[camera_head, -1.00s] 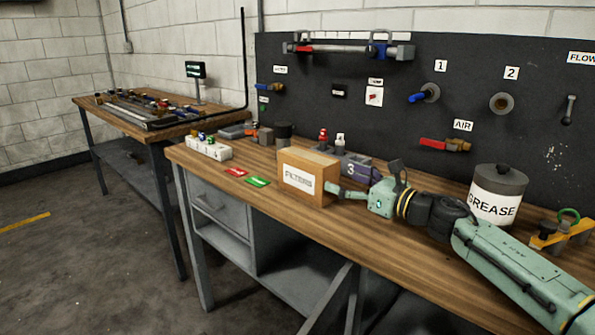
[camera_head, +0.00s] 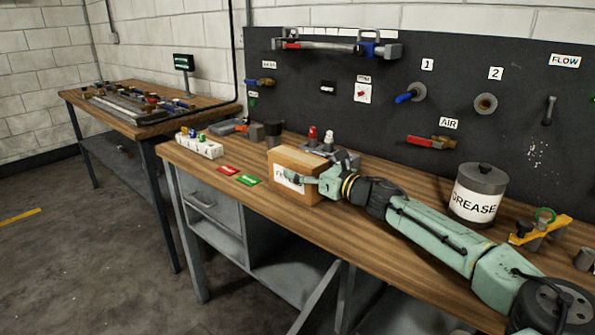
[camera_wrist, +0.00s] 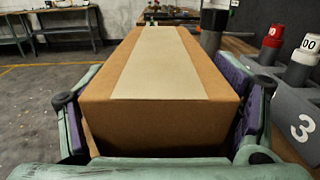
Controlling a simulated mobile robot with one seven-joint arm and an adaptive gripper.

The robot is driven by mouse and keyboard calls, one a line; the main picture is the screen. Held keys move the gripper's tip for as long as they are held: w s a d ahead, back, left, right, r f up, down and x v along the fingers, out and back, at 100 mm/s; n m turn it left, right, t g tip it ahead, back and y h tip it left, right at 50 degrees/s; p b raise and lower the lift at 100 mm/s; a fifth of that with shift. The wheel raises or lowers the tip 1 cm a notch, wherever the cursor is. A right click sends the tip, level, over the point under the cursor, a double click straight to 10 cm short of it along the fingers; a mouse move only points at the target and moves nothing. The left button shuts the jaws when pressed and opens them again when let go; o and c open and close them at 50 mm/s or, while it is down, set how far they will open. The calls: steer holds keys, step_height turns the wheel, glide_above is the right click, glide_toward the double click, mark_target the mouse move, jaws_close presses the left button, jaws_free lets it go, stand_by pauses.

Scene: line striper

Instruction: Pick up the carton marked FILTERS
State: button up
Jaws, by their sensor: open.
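The carton marked FILTERS (camera_head: 292,192) is a brown box with a white label, standing on the wooden workbench (camera_head: 240,205). In the head view my gripper covers part of its label. My gripper (camera_head: 300,178) is open and around the carton. In the wrist view the carton (camera_wrist: 160,90) has a pale tape strip along its top. The purple-padded fingers of my gripper (camera_wrist: 158,115) stand on either side of it. I cannot tell whether either pad touches the carton. The carton's underside is hidden.
A grey holder marked 3 (camera_wrist: 290,120) with red and white capped items stands close right of the carton. A pegboard (camera_head: 420,100) stands behind.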

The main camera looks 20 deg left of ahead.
steer(key=shift+c, duration=0.2)
steer(key=c, duration=1.3)
steer(key=shift+c, duration=0.6)
steer(key=shift+r, duration=0.1)
